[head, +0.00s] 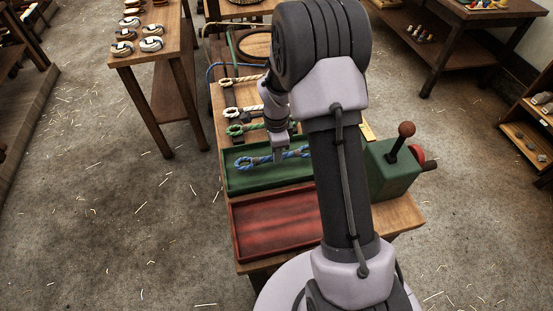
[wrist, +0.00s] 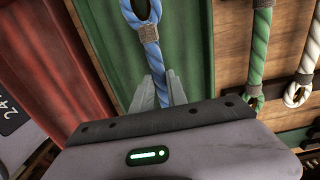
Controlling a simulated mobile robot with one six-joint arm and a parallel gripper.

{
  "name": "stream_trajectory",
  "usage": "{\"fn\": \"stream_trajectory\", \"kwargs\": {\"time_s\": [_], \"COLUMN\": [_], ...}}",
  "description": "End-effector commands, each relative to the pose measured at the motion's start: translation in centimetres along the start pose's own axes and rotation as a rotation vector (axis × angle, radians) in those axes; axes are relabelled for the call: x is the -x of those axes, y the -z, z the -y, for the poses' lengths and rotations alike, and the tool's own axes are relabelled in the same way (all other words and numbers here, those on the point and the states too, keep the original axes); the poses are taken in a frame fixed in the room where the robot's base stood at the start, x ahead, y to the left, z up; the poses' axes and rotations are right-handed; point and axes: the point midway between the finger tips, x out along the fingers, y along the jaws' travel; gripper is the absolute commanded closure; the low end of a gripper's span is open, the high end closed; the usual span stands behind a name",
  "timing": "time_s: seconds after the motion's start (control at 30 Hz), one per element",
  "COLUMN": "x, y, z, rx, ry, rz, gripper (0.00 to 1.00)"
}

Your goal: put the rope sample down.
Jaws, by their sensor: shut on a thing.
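The rope sample is a blue rope (head: 294,154) with an eye at its end and a grey-brown binding. It lies level over the green tray (head: 235,184), near its far side. My gripper (head: 279,150) points down and is shut on it. In the wrist view the fingertips (wrist: 157,88) pinch the blue rope (wrist: 150,55) below its binding, with the green tray (wrist: 188,40) behind it. I cannot tell whether the rope touches the tray floor. My arm hides the right part of the tray.
The red tray (head: 270,225) is empty where visible, in front of the green tray. Green (head: 240,129) and cream (head: 237,112) rope samples lie behind it. A green box (head: 392,172) with a lever stands right of my arm. A side table (head: 145,58) holds several rope coils.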

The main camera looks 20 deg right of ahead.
Motion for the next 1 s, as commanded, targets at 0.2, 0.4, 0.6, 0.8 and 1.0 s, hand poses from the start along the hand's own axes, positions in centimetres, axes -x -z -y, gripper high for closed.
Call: {"fn": "stream_trajectory", "kwargs": {"time_s": [0.2,0.4,0.6,0.8,1.0], "x": [-2.2,-2.5,-2.5,-2.5,0.4], "y": [0.1,0.1,0.1,0.1,0.1], "z": [0.0,0.0,0.0,0.0,0.1], "rx": [-0.001,-0.001,0.000,0.000,0.001], "ry": [0.000,-0.001,-0.001,-0.001,0.003], "rz": [0.000,0.000,0.000,0.000,0.000], "gripper": [1.00,1.00,0.60,0.60,0.60]}}
